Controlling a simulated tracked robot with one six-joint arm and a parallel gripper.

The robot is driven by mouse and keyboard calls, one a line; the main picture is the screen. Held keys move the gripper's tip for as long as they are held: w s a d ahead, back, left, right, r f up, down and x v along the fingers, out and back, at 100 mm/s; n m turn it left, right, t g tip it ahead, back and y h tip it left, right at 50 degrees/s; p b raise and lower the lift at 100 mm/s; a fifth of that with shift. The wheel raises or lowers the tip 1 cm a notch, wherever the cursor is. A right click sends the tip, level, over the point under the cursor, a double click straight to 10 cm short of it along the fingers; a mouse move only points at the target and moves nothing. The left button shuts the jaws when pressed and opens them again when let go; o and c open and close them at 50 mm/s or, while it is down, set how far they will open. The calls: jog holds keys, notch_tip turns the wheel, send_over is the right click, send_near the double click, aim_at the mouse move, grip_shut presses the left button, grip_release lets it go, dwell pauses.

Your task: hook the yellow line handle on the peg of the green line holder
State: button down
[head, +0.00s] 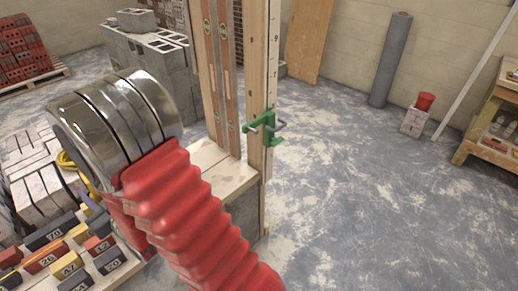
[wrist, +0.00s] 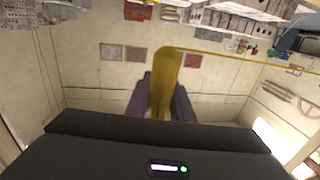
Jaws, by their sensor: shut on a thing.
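The yellow line handle (wrist: 164,75) stands up between the two dark fingers of my gripper (wrist: 162,98) in the wrist view. The gripper is shut on it. A thin yellow line (wrist: 230,58) runs from near the handle's top toward the right. The green line holder (head: 270,139) is fixed on the upright wooden post in the head view, with short pegs sticking out. It is apart from my arm, to its right. My gripper and the handle do not show in the head view; the holder cannot be made out in the wrist view.
The wooden post with a marked scale (head: 271,60) rises from a low block stand. Numbered blocks (head: 70,262) lie at the lower left, with grey blocks (head: 155,60) behind.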

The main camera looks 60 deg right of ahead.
jog(key=shift+d, duration=0.25)
